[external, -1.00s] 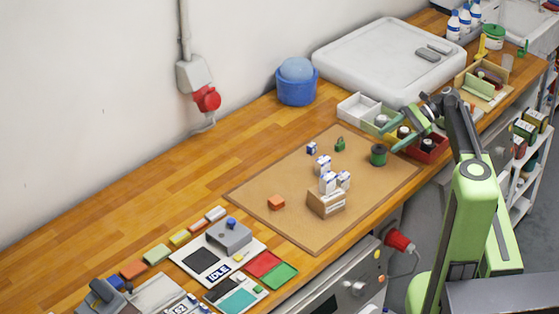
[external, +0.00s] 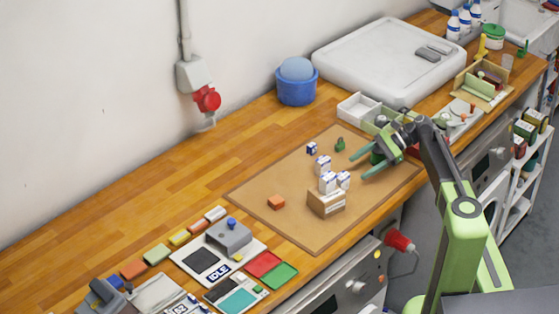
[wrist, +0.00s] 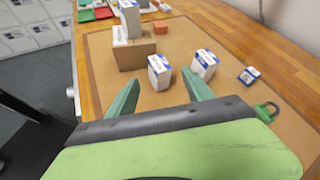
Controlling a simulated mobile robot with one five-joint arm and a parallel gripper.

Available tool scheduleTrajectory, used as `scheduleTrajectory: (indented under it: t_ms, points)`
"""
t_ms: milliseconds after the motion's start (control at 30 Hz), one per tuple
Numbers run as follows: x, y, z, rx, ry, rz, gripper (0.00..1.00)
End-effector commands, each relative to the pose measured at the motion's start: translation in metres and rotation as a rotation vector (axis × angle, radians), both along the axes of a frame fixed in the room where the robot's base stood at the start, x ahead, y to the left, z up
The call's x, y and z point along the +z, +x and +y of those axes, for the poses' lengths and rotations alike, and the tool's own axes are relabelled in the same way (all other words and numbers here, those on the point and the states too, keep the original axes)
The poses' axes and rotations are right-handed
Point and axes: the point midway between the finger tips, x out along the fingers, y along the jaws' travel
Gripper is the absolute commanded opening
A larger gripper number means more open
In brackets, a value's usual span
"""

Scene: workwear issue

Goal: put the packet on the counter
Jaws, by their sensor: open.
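Several white-and-blue packets are in the middle of the counter (external: 160,195), and I cannot tell which one is meant. One packet (external: 327,182) stands on a cardboard box (external: 326,204). A second packet (wrist: 159,72) stands beside the box on the brown mat. A third packet (external: 322,164) stands a little apart, and also shows in the wrist view (wrist: 204,64). A small blue-and-white box (wrist: 249,76) lies farther right in the wrist view. My gripper (external: 358,166) is open and empty over the mat's right part, its fingers pointing toward the packets without touching them.
The brown mat (external: 265,205) also bears an orange block (external: 276,202) and a green padlock (wrist: 268,111). Trays (external: 360,108) stand behind my gripper. A blue tub (external: 296,85) is at the wall. The counter's left stretch behind the mat is clear.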

Motion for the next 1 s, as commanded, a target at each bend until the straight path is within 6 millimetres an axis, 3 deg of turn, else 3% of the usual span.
scheduleTrajectory:
  t_ms: [233,500,733,1000]
  points:
    - [-0.003,-0.003,0.007,0.001,0.0,0.0,0.6]
    - [-0.021,-0.017,0.045,0.001,0.0,-0.001,0.6]
    - [-0.019,-0.017,0.048,-0.001,0.0,0.0,0.6]
    - [-0.019,-0.017,0.048,0.0,0.0,0.0,0.25]
